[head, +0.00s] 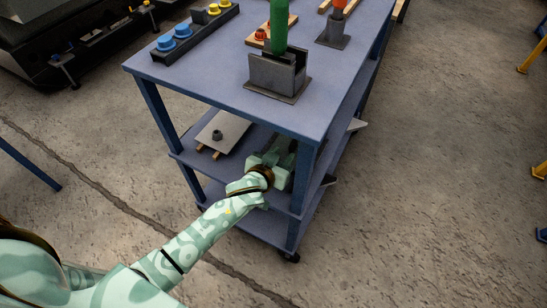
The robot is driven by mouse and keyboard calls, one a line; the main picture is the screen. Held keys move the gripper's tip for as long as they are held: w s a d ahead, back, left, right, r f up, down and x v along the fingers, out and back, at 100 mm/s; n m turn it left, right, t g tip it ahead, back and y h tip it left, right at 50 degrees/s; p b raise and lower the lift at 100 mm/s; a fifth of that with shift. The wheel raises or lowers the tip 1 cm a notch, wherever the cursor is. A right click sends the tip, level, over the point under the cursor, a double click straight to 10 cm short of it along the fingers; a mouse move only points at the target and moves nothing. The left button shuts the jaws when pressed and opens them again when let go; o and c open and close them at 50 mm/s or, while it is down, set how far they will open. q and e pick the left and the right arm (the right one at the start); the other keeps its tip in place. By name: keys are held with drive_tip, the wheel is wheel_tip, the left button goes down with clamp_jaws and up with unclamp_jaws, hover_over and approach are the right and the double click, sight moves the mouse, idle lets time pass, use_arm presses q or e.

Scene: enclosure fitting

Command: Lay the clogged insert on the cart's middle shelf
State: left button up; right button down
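The blue-grey cart (215,82) stands ahead of me, and its middle shelf (184,149) shows under the top. My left arm reaches in between the top and this shelf at the near right corner. My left gripper (285,152) is there, its fingers dark and shadowed. I cannot tell whether they are open or shut, or on what. I cannot tell which piece is the clogged insert. My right gripper is out of view.
On the cart top are a dark holder with a green piece (279,25), a rail with blue and yellow knobs (181,33), and a red-topped piece (337,12). The blue corner post (304,175) stands close right of my gripper. Floor to the right is largely clear.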

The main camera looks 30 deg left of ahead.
use_arm(q)
drive_tip(key=shift+p+v, duration=0.4)
drive_tip(key=shift+v, duration=1.15)
drive_tip(key=shift+f, duration=0.15)
drive_tip(key=shift+m+h, duration=0.6)
drive_tip(key=shift+m, duration=0.1)
drive_tip(key=s, duration=0.3)
drive_tip(key=s+d, duration=0.1)
drive_tip(key=s, duration=0.3)
drive_tip(key=shift+d+f, duration=0.2)
drive_tip(key=shift+f, duration=0.05)
drive_tip(key=s+a+f+m+g+y, duration=0.2)
drive_tip(key=s+f+g, duration=0.6)
drive_tip(key=s+f, duration=1.6)
drive_tip(key=s+a+f+g, duration=0.2)
drive_tip(key=s, duration=0.8)
drive_tip(key=s+a+f+g, duration=0.2)
drive_tip(key=s+g, duration=0.1)
drive_tip(key=s, duration=0.8)
drive_tip(key=s+a+f+g, duration=0.2)
drive_tip(key=s, duration=0.8)
drive_tip(key=shift+s+m, duration=0.2)
drive_tip(key=shift+m, duration=0.1)
